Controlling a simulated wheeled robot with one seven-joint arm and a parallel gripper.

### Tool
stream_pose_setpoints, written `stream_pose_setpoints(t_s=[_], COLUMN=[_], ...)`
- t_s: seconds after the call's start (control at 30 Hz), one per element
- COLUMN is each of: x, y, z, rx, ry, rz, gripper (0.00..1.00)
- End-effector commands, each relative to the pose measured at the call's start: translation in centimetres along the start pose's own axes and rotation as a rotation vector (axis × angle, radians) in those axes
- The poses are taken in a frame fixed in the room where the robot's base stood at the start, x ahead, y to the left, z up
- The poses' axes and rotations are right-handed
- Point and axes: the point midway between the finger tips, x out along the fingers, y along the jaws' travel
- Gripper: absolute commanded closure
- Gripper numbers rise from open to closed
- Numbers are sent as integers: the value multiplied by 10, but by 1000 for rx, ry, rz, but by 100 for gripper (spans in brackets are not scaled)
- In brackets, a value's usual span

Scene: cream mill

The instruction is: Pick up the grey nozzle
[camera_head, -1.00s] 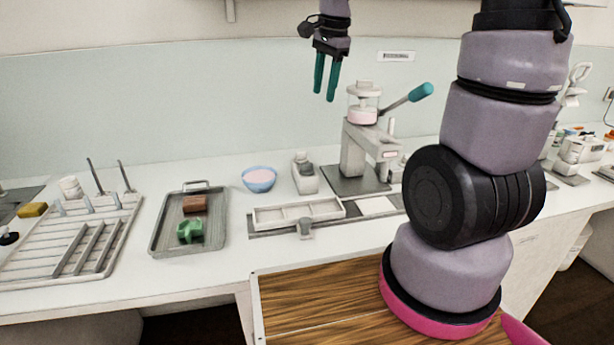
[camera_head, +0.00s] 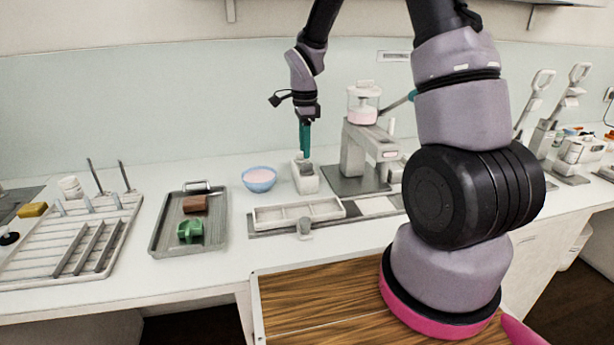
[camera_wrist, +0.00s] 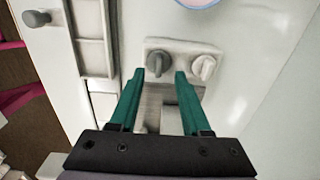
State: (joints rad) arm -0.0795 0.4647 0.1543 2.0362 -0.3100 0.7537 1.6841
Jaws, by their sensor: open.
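The grey nozzle (camera_head: 306,169) sits on the near end of a small white holder block (camera_head: 308,184) on the counter. In the wrist view the grey nozzle (camera_wrist: 158,62) is the darker of two knobs on the block. A paler nozzle (camera_wrist: 203,67) stands beside it. My gripper (camera_head: 305,155) points down over the block, open and empty. In the wrist view my fingertips (camera_wrist: 159,74) appear just below the grey nozzle, one to each side. The height gap is hard to tell.
A blue bowl (camera_head: 259,187) stands left of the block. A white compartment tray (camera_head: 298,223) lies in front. The press (camera_head: 356,150) stands close on the right. A metal tray (camera_head: 160,240) with brown and green pieces is farther left.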

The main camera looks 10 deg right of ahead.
Motion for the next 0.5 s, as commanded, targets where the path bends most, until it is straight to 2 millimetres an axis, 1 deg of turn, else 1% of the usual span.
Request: stream_pose_setpoints(t_s=[0.3, 0.4, 0.5], x=[43, 50, 52], y=[2, 2, 2], z=[0, 0, 0], rx=[0, 1, 1], ry=[0, 0, 0], rz=[3, 2, 0], gripper=[52, 52, 52])
